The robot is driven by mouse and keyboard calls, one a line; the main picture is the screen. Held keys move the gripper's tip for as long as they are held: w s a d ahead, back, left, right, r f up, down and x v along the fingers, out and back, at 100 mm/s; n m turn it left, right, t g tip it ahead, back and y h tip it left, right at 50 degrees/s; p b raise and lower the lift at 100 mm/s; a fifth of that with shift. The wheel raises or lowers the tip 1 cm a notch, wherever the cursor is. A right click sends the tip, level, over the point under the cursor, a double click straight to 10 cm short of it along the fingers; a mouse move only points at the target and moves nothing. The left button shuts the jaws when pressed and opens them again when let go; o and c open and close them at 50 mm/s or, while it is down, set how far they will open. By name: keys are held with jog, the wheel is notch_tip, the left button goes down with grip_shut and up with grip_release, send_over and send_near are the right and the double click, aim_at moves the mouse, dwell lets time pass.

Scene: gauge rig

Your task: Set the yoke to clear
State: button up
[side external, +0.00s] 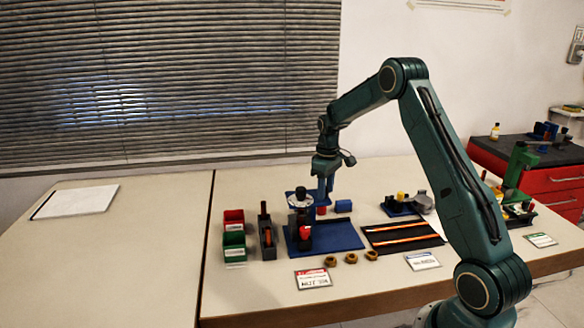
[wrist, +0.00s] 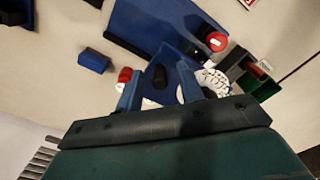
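My gripper (side external: 324,190) points down over the back of the blue rig plate (side external: 345,237). In the wrist view its two blue fingers (wrist: 160,76) are apart, with a dark knob-like part (wrist: 159,76) showing between them; I cannot tell whether they touch it. A white marked dial (side external: 300,199) stands at the rig, and it also shows in the wrist view (wrist: 213,80) beside the right finger. A red cylinder (side external: 321,210) is close to the fingers. No part is clearly identifiable as the yoke, and the clear mark is not readable.
A red-topped dark post (side external: 305,232) stands on the plate. A loose blue block (side external: 343,206) lies right of the gripper. Red (side external: 233,217) and green (side external: 234,246) bins and a dark rack (side external: 267,238) stand left.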

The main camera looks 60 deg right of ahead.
jog(key=shift+f, duration=0.15)
grip_shut()
jog(key=s+d, duration=0.7)
jog(key=shift+d, duration=0.15)
jog(key=shift+c, duration=0.2)
grip_release()
jog(key=shift+o, duration=0.2)
